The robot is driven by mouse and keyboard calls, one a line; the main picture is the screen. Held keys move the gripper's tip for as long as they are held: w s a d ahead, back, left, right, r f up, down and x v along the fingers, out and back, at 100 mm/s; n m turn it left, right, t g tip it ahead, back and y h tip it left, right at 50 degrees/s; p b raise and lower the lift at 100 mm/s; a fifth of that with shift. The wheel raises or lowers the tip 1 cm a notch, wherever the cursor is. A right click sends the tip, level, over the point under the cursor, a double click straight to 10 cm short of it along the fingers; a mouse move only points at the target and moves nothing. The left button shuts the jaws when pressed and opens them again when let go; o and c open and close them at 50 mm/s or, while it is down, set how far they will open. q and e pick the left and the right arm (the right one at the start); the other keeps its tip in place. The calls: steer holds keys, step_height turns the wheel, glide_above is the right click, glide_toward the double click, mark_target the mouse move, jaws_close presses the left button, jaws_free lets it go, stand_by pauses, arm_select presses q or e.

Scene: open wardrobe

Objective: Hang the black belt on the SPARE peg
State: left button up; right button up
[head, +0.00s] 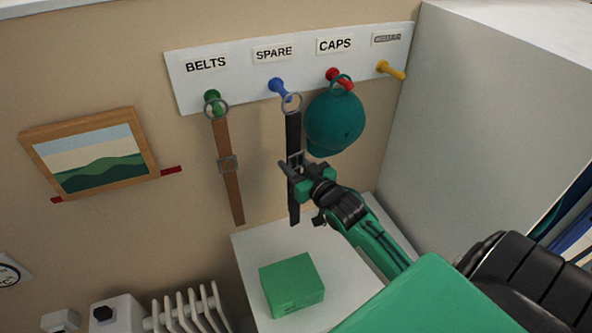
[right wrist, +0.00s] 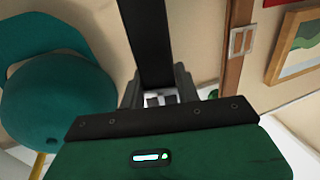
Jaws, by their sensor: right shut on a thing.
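The black belt (head: 294,132) hangs straight down below the SPARE label (head: 273,53). Its metal ring overlaps the tip of the blue SPARE peg (head: 277,87) in the head view; I cannot tell whether the ring is around the peg. My right gripper (head: 294,178) is shut on the belt near its buckle, below the ring. In the right wrist view the black belt (right wrist: 145,40) runs up from between the fingers, and the ring and peg are out of sight. My left gripper is not in view.
A brown belt (head: 227,140) hangs at the green BELTS peg (head: 211,97), left of the black one. A teal cap (head: 335,120) hangs close by at the red CAPS peg (head: 346,82). The yellow peg (head: 391,70) is bare. A green box (head: 292,284) stands below on a white surface (head: 251,252).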

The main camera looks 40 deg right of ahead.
steer(key=w+d+f+b, duration=0.1)
steer(key=w+b, duration=0.1)
steer(key=w, duration=0.4)
steer(key=shift+w+d, duration=0.25)
steer(key=shift+w, duration=0.05)
stand_by(0.4)
steer(key=shift+f, duration=0.15)
stand_by(0.5)
steer(key=o, duration=1.1)
steer(key=shift+o, duration=0.2)
steer(key=shift+f, duration=0.1)
